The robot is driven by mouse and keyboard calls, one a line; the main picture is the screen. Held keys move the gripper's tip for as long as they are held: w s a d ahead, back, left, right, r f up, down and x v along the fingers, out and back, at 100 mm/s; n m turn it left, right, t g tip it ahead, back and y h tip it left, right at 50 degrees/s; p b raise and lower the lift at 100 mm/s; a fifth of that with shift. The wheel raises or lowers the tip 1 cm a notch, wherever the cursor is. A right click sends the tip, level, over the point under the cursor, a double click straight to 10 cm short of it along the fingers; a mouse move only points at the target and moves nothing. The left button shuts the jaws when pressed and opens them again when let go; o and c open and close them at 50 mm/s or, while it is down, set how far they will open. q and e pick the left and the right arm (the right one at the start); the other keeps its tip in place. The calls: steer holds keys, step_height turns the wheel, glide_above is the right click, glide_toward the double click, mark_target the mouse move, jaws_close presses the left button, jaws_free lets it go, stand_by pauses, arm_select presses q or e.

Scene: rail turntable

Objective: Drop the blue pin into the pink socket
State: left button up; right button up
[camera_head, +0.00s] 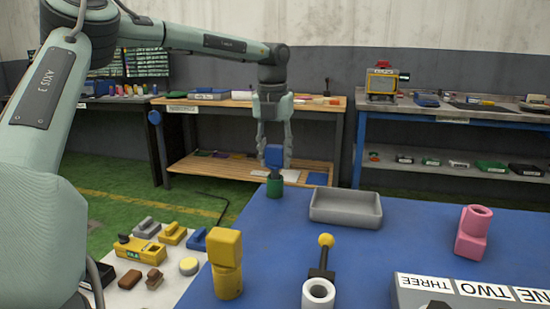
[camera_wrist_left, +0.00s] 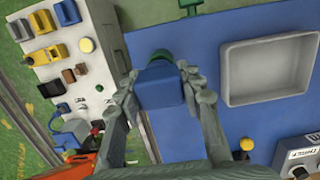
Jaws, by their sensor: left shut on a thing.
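The blue pin (camera_head: 273,156) has a square blue head and is at the far left edge of the blue table. My left gripper (camera_head: 273,163) points down and is shut on the blue pin's head; the pin also fills the jaws in the left wrist view (camera_wrist_left: 158,86). The blue pin is directly over the green socket (camera_head: 274,188); I cannot tell whether its lower end is inside it. The pink socket (camera_head: 472,236) stands at the right of the table, its round opening facing up and looking empty. My right gripper is not in view.
A grey tray (camera_head: 346,221) lies between the blue pin and the pink socket. A yellow pin in a yellow socket (camera_head: 228,284), a yellow-knobbed lever by a white ring (camera_head: 318,292) and a labelled panel (camera_head: 470,290) are nearer. The table between tray and pink socket is clear.

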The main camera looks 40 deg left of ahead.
mark_target(275, 146)
arm_select(q)
steer(key=shift+r+p, duration=0.95)
steer(key=shift+r, duration=1.45)
steer(key=shift+r, duration=2.5)
